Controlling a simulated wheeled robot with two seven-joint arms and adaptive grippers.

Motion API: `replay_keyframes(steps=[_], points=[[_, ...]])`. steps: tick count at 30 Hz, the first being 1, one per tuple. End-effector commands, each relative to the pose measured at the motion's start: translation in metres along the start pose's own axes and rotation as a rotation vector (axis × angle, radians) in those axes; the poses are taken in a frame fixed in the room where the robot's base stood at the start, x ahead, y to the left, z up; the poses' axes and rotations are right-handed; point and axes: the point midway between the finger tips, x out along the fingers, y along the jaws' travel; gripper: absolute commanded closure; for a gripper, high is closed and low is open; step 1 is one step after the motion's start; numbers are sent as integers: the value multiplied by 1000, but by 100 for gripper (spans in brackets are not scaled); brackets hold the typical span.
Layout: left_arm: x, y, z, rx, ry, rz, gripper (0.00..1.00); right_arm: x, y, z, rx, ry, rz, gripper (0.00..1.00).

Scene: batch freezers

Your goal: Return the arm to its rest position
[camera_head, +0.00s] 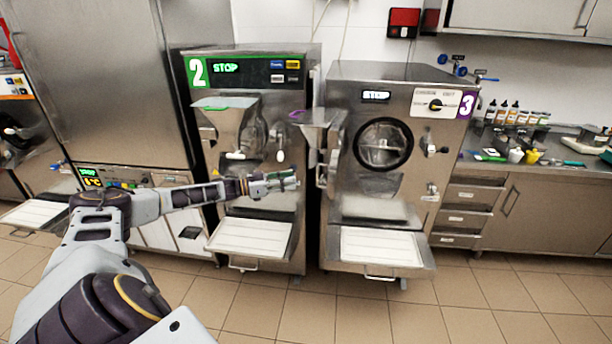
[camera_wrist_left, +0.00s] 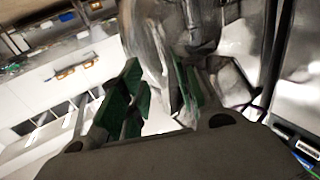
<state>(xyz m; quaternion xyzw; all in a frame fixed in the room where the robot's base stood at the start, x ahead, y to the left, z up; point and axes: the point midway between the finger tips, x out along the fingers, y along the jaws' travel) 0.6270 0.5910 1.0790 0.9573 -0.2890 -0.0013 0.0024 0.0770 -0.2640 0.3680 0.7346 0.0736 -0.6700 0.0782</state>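My left arm reaches in from the left in the head view, stretched toward machine number 2 (camera_head: 275,135). My left gripper (camera_head: 284,182) is in front of that machine, below its spout area and above its white drip tray (camera_head: 250,236). In the left wrist view my left gripper (camera_wrist_left: 158,100) shows two green-padded fingers standing apart, with nothing held between them. Shiny metal of a machine shows beyond the fingers. My right gripper is not in view.
Machine number 3 (camera_head: 385,145) stands to the right, with its own front tray (camera_head: 381,246). A tall steel cabinet (camera_head: 95,80) is at the left. A counter (camera_head: 560,172) with bottles (camera_head: 502,112) is at the right. The tiled floor (camera_head: 330,315) in front is clear.

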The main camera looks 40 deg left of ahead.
Motion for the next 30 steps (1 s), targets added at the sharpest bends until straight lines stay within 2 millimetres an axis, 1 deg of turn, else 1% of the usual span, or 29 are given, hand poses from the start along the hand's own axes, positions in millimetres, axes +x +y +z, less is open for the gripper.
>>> replay_keyframes(steps=[8, 11, 14, 17, 20, 21, 23, 24, 29, 30], points=[[0, 0, 2, 0, -1, -2, 68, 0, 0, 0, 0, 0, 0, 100], [2, 0, 8, 1, -5, -9, 68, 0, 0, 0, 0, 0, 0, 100], [6, 0, 22, 5, -12, -27, 68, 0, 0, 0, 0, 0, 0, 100], [11, -1, 44, 9, -27, -55, 68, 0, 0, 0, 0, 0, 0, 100], [16, -1, 72, 16, -47, -90, 68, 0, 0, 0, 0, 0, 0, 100], [17, 0, 84, 18, -58, -106, 68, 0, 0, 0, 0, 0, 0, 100], [19, 0, 103, 22, -73, -130, 68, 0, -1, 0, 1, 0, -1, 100], [20, 2, 116, 24, -85, -147, 68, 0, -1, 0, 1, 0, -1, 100], [22, 7, 169, 32, -139, -210, 68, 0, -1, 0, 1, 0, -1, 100], [21, 9, 182, 31, -155, -226, 68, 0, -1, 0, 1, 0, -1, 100]])
